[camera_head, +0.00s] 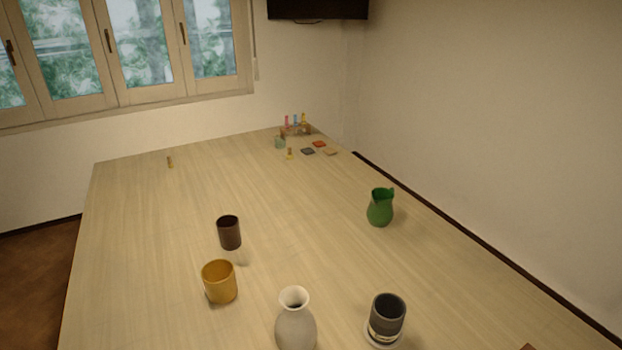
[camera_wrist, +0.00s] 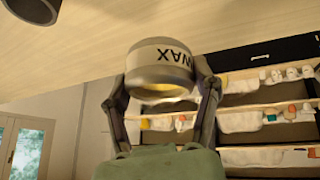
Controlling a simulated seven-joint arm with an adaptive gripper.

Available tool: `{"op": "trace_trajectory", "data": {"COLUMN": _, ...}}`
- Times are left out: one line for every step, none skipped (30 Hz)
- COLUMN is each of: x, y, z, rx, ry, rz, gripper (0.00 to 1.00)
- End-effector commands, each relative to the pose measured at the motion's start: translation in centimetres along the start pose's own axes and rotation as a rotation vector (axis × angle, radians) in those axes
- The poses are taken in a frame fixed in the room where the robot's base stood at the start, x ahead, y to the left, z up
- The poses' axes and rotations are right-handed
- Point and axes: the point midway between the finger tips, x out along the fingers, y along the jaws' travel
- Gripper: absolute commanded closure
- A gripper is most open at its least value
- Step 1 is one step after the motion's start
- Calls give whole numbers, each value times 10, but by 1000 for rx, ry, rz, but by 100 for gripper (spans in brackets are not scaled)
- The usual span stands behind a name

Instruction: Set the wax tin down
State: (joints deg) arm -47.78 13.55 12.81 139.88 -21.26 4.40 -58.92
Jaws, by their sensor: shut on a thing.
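The wax tin (camera_wrist: 165,60) is a short grey cylinder with dark lettering on its side, seen in the wrist view. My gripper (camera_wrist: 162,82) is shut on it, with one dark finger against each side. An open, yellowish hollow shows at the tin's lower end in the picture. The pale wood surface lies behind the tin at the top of the wrist view; I cannot tell whether the tin touches it. My gripper does not show in the head view, and I cannot make out the held tin there.
The table (camera_head: 150,230) carries a brown cup (camera_head: 229,233), a yellow cup (camera_head: 220,283), a pale vase (camera_head: 295,325), a dark grey cup (camera_head: 387,315) on a light round base and a green jug (camera_head: 380,208). Small items cluster at the far end. The left middle is clear.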

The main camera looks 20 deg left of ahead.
Motion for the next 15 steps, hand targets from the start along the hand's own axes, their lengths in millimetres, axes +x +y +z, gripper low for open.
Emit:
{"op": "trace_trajectory", "data": {"x": 7, "y": -2, "z": 4, "rx": 2, "ry": -1, "rz": -4, "gripper": 80}}
{"op": "trace_trajectory", "data": {"x": 9, "y": -2, "z": 6, "rx": 1, "ry": -1, "rz": -3, "gripper": 80}}
{"op": "trace_trajectory", "data": {"x": 13, "y": -1, "z": 6, "rx": 0, "ry": -1, "rz": -2, "gripper": 80}}
{"op": "trace_trajectory", "data": {"x": 16, "y": 0, "z": 6, "rx": 0, "ry": 0, "rz": -1, "gripper": 80}}
{"op": "trace_trajectory", "data": {"x": 20, "y": 2, "z": 6, "rx": -1, "ry": 0, "rz": -2, "gripper": 80}}
{"op": "trace_trajectory", "data": {"x": 26, "y": 6, "z": 4, "rx": -2, "ry": 0, "rz": -2, "gripper": 80}}
{"op": "trace_trajectory", "data": {"x": 31, "y": 10, "z": 2, "rx": -2, "ry": 1, "rz": -2, "gripper": 80}}
{"op": "trace_trajectory", "data": {"x": 38, "y": 14, "z": 0, "rx": -2, "ry": 0, "rz": -2, "gripper": 80}}
{"op": "trace_trajectory", "data": {"x": 46, "y": 21, "z": -4, "rx": -1, "ry": 0, "rz": -1, "gripper": 80}}
{"op": "trace_trajectory", "data": {"x": 54, "y": 26, "z": -6, "rx": -2, "ry": 0, "rz": -2, "gripper": 80}}
{"op": "trace_trajectory", "data": {"x": 61, "y": 32, "z": -9, "rx": -2, "ry": 1, "rz": -2, "gripper": 80}}
{"op": "trace_trajectory", "data": {"x": 70, "y": 39, "z": -13, "rx": -2, "ry": 0, "rz": -2, "gripper": 80}}
{"op": "trace_trajectory", "data": {"x": 78, "y": 45, "z": -16, "rx": -2, "ry": 0, "rz": -1, "gripper": 80}}
{"op": "trace_trajectory", "data": {"x": 85, "y": 51, "z": -18, "rx": -1, "ry": 0, "rz": 0, "gripper": 80}}
{"op": "trace_trajectory", "data": {"x": 94, "y": 57, "z": -22, "rx": -2, "ry": 1, "rz": -1, "gripper": 80}}
